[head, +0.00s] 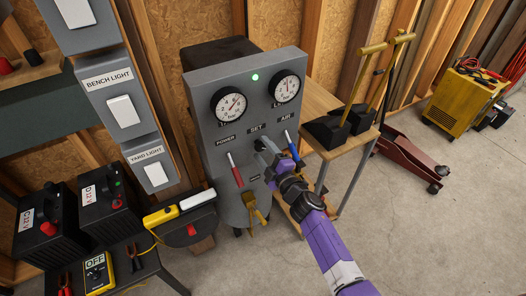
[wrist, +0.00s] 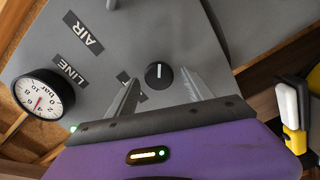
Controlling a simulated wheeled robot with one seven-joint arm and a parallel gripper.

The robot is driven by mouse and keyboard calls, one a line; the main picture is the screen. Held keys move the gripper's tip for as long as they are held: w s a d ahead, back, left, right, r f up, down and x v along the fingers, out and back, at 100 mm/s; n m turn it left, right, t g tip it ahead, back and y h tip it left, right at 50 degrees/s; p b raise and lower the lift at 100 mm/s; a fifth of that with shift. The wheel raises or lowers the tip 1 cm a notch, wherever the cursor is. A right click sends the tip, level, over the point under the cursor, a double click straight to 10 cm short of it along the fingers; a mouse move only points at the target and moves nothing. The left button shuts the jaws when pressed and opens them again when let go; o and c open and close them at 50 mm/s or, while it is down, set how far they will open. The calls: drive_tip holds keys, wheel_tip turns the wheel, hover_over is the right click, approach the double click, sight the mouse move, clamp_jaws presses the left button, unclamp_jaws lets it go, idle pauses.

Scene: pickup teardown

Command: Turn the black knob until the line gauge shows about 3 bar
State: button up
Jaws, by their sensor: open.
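The black knob (wrist: 158,75), round with a white line, sits on the grey panel (head: 215,150) under the SET label. In the wrist view it lies between the tips of my gripper (wrist: 160,80), whose two fingers are apart; I cannot tell whether either touches it. The line gauge (head: 286,87) is the upper right dial. It also shows rotated in the wrist view (wrist: 43,97), its red needle near mid-scale, around 4 to 6 bar; the exact reading is unclear.
A second gauge (head: 229,105) and a green lamp (head: 255,77) are on the panel. A red lever (head: 235,170) is left of my gripper, a blue lever (head: 291,145) right, a yellow valve handle (head: 255,206) below. A wooden bench (head: 345,152) stands to the right.

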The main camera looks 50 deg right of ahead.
drive_tip(key=v, duration=0.7)
drive_tip(key=shift+s, duration=0.35)
drive_tip(key=shift+a, duration=0.15)
